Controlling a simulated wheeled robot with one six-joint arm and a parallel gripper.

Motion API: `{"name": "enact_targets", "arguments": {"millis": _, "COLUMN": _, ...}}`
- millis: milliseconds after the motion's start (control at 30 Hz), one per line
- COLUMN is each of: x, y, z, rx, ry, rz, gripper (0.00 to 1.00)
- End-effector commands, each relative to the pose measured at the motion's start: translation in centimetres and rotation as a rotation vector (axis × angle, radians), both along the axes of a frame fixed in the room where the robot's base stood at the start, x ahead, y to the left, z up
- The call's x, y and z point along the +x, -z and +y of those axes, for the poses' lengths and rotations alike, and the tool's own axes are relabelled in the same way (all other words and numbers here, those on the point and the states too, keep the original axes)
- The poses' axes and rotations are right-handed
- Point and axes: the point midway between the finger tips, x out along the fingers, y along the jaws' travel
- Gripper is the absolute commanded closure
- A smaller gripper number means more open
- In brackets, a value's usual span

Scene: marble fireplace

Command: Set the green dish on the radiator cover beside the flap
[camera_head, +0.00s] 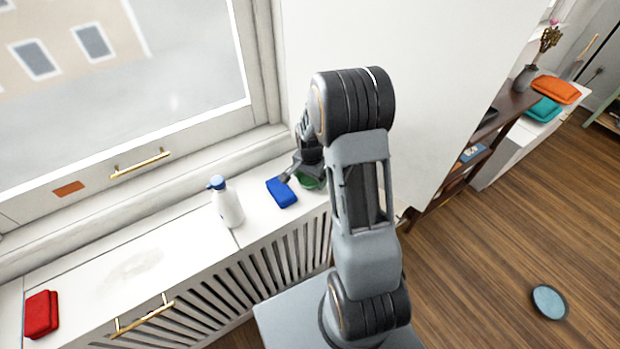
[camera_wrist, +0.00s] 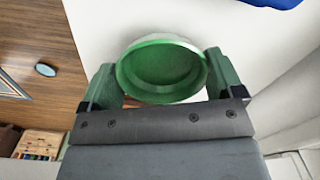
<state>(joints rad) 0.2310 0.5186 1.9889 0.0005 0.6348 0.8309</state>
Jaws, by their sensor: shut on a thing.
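The green dish (camera_wrist: 163,70) sits between the two fingers of my gripper (camera_wrist: 162,80) in the wrist view, and the gripper is shut on it. In the head view the dish (camera_head: 312,181) shows at the right part of the white radiator cover (camera_head: 262,222), partly hidden by my gripper (camera_head: 300,176) and arm. I cannot tell whether its base touches the cover. The flap (camera_head: 100,290) appears to be the left part of the top, left of a seam, with a brass handle (camera_head: 143,314) at its front.
A blue folded cloth or pouch (camera_head: 281,192) lies close left of the dish. A white bottle with a blue cap (camera_head: 228,204) stands near the seam. A red pouch (camera_head: 41,314) lies at the far left. The window wall (camera_head: 200,150) runs behind.

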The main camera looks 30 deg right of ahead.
Motion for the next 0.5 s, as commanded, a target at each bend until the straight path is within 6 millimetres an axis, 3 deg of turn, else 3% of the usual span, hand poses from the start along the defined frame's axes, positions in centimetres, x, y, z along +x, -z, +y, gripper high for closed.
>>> {"name": "enact_targets", "arguments": {"millis": 467, "x": 0.0, "y": 1.16, "z": 0.02, "rx": 0.0, "ry": 0.0, "rz": -0.001, "gripper": 0.41}}
{"name": "enact_targets", "arguments": {"millis": 500, "x": -0.01, "y": 1.0, "z": 0.03, "rx": 0.0, "ry": 0.0, "rz": -0.001, "gripper": 0.09}}
